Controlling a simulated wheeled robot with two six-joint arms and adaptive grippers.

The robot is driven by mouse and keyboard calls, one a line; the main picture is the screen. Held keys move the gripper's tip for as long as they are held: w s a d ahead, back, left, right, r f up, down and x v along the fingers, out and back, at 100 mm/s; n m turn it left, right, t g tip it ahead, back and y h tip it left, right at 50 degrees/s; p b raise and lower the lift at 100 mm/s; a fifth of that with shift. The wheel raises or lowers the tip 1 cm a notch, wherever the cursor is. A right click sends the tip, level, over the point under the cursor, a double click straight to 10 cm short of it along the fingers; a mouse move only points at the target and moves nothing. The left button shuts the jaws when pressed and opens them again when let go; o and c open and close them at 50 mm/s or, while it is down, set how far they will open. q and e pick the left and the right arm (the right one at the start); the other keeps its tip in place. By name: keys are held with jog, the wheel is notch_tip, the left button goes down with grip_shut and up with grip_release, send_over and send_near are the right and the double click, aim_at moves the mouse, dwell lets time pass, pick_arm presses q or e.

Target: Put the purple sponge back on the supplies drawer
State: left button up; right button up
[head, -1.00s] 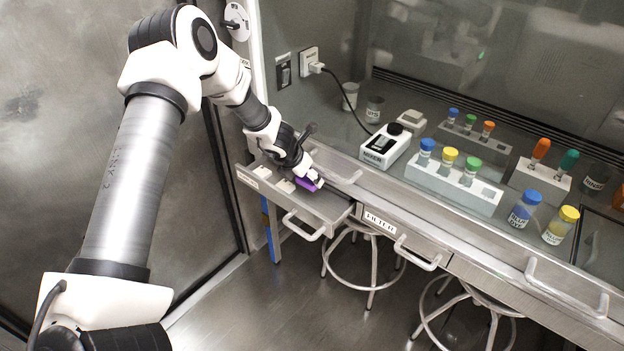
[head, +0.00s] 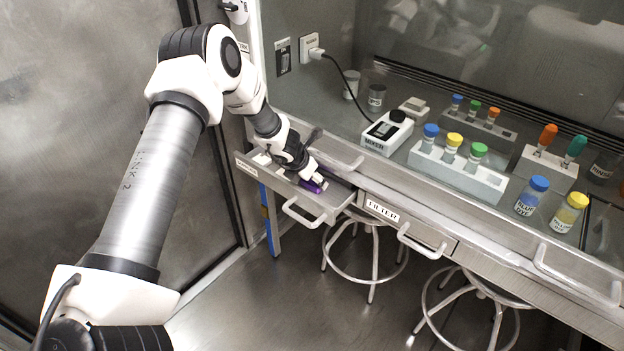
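The supplies drawer (head: 326,208) is pulled open at the left end of the bench. My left gripper (head: 316,182) reaches down into it from the left. The purple sponge (head: 312,187) is at the gripper's fingertips, inside the drawer's outline, and is partly covered by the fingers. The fingers look closed around the sponge, but the view is small. I cannot tell whether the sponge touches the drawer floor. My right gripper is not in view.
The filter drawer (head: 410,222) beside it is shut. Above on the bench stand a mixer (head: 387,133), a white rack (head: 458,172) with capped vials, and several jars. Stools (head: 366,250) stand under the bench. A glass pane (head: 480,50) rises at the back.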

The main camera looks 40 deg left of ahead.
pick_arm(q)
jog(key=o, duration=1.1)
jog(key=shift+f, duration=0.15)
jog(key=shift+r, duration=0.25)
jog(key=p+v, duration=0.3)
jog(key=v, duration=0.9)
jog(key=shift+f, duration=0.1)
